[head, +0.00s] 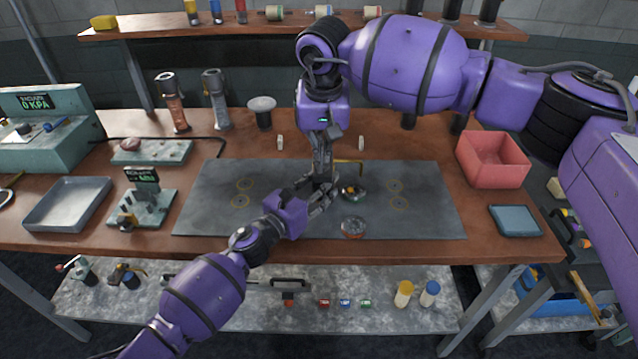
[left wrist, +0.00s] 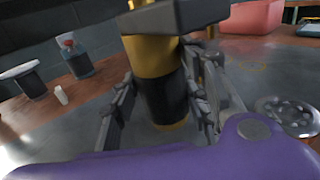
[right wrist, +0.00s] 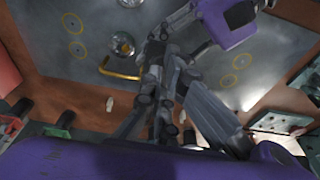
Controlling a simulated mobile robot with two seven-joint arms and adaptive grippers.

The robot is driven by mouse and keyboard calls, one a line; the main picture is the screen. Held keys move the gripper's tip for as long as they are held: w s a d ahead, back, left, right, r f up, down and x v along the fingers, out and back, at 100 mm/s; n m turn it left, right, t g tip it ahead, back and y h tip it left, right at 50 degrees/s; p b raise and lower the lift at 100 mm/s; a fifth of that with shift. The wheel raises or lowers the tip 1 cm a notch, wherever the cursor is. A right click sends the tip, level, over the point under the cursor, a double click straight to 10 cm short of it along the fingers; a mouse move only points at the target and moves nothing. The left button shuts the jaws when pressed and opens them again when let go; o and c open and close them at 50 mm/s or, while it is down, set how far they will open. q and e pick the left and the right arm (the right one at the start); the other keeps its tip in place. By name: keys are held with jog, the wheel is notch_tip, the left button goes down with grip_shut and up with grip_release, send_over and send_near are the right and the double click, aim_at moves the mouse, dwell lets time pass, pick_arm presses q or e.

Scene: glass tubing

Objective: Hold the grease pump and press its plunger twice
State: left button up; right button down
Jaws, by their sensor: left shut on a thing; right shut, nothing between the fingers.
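The grease pump (left wrist: 155,58) stands roughly upright in the left wrist view, with a yellow body and a black band low down. My left gripper (left wrist: 160,112) is shut around it, one finger on each side. In the head view the grippers hide most of the pump; its thin yellow spout (head: 350,161) juts out to the right. My left gripper (head: 320,190) is over the grey mat there. My right gripper (head: 323,172) points down from directly above, shut and empty. In the right wrist view its fingers (right wrist: 160,65) cover the pump's top, so plunger contact cannot be told.
The grey mat (head: 430,200) is mostly clear. Beside the pump are a round metal piece (head: 352,193) and a disc (head: 353,228). A red bin (head: 493,158) and a blue tray (head: 515,220) stand right; a gauge stand (head: 143,200) and metal tray (head: 67,203) stand left.

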jog(key=shift+f, duration=0.25)
jog(key=shift+f, duration=0.55)
jog(key=shift+r, duration=0.95)
jog(key=shift+r, duration=2.85)
jog(key=shift+r, duration=0.2)
